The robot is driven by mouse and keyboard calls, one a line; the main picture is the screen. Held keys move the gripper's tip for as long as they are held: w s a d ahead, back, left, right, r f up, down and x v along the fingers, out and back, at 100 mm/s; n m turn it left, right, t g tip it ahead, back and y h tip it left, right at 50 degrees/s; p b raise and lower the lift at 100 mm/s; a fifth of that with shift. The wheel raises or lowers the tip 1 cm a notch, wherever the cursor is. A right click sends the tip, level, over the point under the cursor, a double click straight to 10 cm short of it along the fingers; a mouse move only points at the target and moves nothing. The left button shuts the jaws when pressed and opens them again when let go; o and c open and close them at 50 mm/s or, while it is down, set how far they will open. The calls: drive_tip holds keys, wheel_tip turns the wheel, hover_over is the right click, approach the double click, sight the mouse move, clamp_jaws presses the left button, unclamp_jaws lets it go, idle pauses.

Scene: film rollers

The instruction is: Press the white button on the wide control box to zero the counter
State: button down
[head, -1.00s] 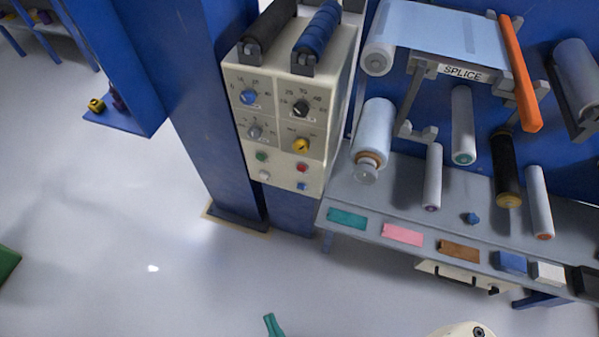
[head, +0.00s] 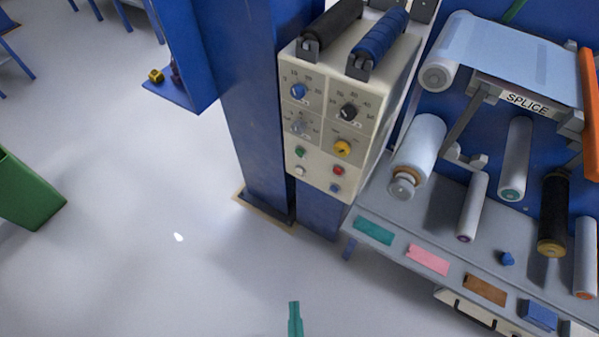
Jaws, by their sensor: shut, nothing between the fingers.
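The wide control box (head: 318,182) is cream-coloured and fixed on a blue post, upper middle of the head view. Its front has several knobs and, below them, small buttons. The white button (head: 300,171) is at the lower left of the face, under a green button (head: 300,152). A red button (head: 338,170) and a blue button (head: 335,187) are to its right. My gripper (head: 294,305) shows as a teal tip at the bottom edge. It is shut and empty, well below the box and apart from it. No counter display can be made out.
A grey bench (head: 400,225) with coloured patches, upright rollers and a film splice unit stands to the right. A black roller and a blue roller (head: 381,40) sit atop the box. A green bin (head: 28,190) is at left. The floor between is clear.

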sight(299, 171)
drive_tip(key=w+f+n, duration=0.3)
drive_tip(key=w+f, duration=0.6)
drive_tip(key=f, duration=0.1)
drive_tip(key=w+f+n+y, duration=0.1)
drive_tip(key=w+f+n, duration=0.1)
drive_tip(key=w, duration=0.8)
drive_tip(key=w+a+f+n+t+y, duration=0.1)
drive_tip(key=w+f+n, duration=0.2)
drive_tip(key=w, duration=0.8)
drive_tip(key=w+a+f+n+y, duration=0.1)
drive_tip(key=w+f+n, duration=0.2)
drive_tip(key=w, duration=0.8)
wheel_tip(299, 171, down, 2)
drive_tip(key=shift+w+a+f+t, duration=0.1)
drive_tip(key=shift+w+a+t, duration=0.1)
drive_tip(key=shift+w+t, duration=0.1)
drive_tip(key=w+d, duration=0.5)
drive_tip(key=w, duration=0.2)
drive_tip(key=shift+w, duration=0.1)
